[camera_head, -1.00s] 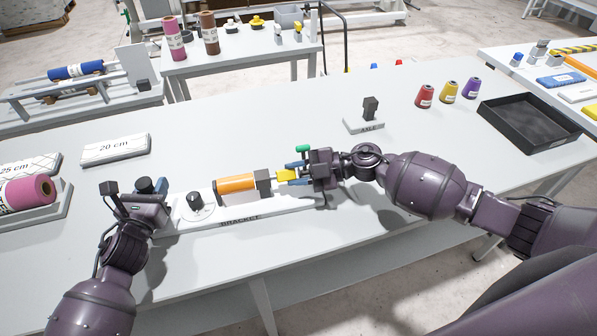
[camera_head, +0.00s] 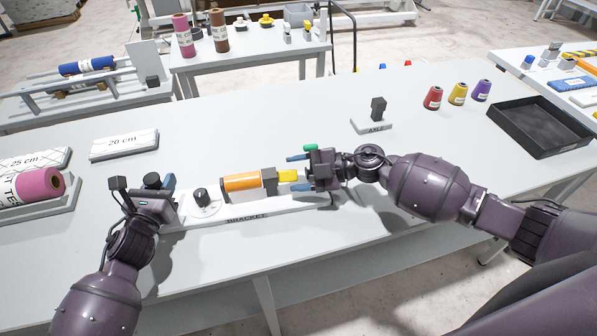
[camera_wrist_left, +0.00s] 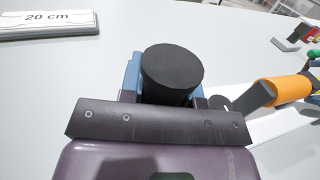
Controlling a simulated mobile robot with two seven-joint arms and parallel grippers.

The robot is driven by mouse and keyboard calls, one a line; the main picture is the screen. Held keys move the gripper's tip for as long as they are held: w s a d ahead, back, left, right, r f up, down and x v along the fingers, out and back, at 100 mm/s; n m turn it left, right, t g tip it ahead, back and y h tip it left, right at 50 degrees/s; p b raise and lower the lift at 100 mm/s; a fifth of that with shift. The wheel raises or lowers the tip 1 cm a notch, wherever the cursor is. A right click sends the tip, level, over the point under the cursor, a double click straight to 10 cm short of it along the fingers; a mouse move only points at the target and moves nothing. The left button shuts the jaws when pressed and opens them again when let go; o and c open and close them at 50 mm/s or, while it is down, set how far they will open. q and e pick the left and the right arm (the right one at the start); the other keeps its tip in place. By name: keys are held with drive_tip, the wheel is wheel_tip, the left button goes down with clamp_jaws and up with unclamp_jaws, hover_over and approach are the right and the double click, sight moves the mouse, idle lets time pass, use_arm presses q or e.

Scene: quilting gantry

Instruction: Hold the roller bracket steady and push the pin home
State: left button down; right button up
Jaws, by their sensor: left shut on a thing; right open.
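The white roller bracket (camera_head: 205,222), labelled BRACKET, lies on the table with an orange roller (camera_head: 241,182) and a dark upright block (camera_head: 269,181). A yellow piece, perhaps the pin (camera_head: 287,175), sticks out to the right of that block. My left gripper (camera_head: 162,182) is shut on a black round knob (camera_head: 151,180) at the bracket's left end. The knob fills the left wrist view's middle (camera_wrist_left: 172,70), between blue fingers. My right gripper (camera_head: 299,173) is open, its blue fingers on either side of the yellow piece, apart from it. The bracket's right end is partly hidden by this gripper.
A green-topped part (camera_head: 311,147) is behind my right gripper. An AXLE stand (camera_head: 375,124), several thread cones and a black tray (camera_head: 540,125) are farther right.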

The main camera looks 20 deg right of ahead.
use_arm(q)
drive_tip(key=shift+s+a+f, duration=0.1)
drive_tip(key=shift+s+f, duration=0.05)
drive_tip(key=shift+f, duration=0.3)
use_arm(e)
drive_tip(key=shift+d, duration=0.15)
drive_tip(key=v, duration=1.2)
drive_tip(key=shift+s, duration=0.1)
use_arm(q)
drive_tip(key=c, duration=0.8)
unclamp_jaws()
drive_tip(key=shift+a, duration=0.1)
drive_tip(key=shift+o, duration=0.2)
drive_tip(key=shift+r, duration=0.25)
